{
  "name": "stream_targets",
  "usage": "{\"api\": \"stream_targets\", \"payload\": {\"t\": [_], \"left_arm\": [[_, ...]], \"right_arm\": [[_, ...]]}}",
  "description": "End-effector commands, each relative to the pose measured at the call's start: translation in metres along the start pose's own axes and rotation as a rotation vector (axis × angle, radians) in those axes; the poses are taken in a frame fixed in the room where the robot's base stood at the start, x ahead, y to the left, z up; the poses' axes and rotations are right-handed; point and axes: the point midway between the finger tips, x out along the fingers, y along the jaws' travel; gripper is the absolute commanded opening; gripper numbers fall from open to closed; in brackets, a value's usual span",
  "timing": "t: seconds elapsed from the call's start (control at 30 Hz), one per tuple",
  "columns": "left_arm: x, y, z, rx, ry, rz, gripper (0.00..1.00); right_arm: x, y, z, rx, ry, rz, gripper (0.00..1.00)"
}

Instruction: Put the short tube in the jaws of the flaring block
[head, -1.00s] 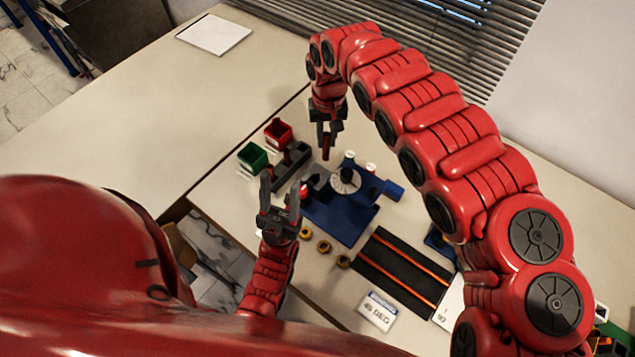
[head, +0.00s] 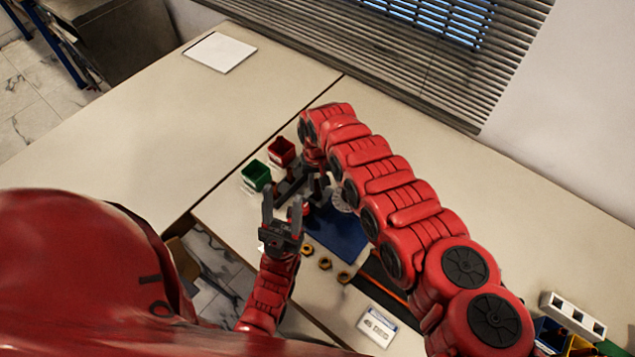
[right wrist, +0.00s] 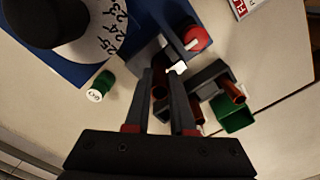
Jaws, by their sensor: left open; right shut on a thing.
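My right gripper (head: 318,190) is low over the work area, beside the dark grey block (head: 290,188) that looks like the flaring block. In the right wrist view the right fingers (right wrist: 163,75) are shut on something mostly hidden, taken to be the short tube. A small white patch shows by the fingertips. The dark grey block (right wrist: 209,77) lies just beyond and right of them; I cannot tell whether they touch. My left gripper (head: 282,200) is open and empty, fingers upward, nearer me than the block.
A red bin (head: 281,151) and a green bin (head: 256,175) stand behind the block. The blue plate (head: 345,238) with a numbered dial (head: 343,195) is to its right, partly under my arm. Brass nuts (head: 325,263) and a sign (head: 377,325) lie in front. The left table is mostly clear.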

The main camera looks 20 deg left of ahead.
Motion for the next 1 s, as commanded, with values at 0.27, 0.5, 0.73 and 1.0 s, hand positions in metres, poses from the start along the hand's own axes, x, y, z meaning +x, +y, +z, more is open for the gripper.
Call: {"api": "stream_targets", "payload": {"t": [0.27,0.5,0.73,1.0], "left_arm": [[0.000,0.000,0.000,0.000,0.000,0.000,0.50],[-0.008,0.000,0.001,0.000,0.000,0.000,0.50],[-0.013,0.001,0.002,0.000,0.000,0.000,0.50],[-0.012,0.001,0.002,0.000,0.000,0.000,0.50]], "right_arm": [[0.001,0.000,0.000,0.000,0.001,0.001,0.00],[0.010,0.000,0.000,0.001,0.001,0.000,0.00],[0.014,0.000,0.000,0.001,0.001,0.000,0.00],[0.013,0.000,0.000,0.001,0.000,0.000,0.52]]}}
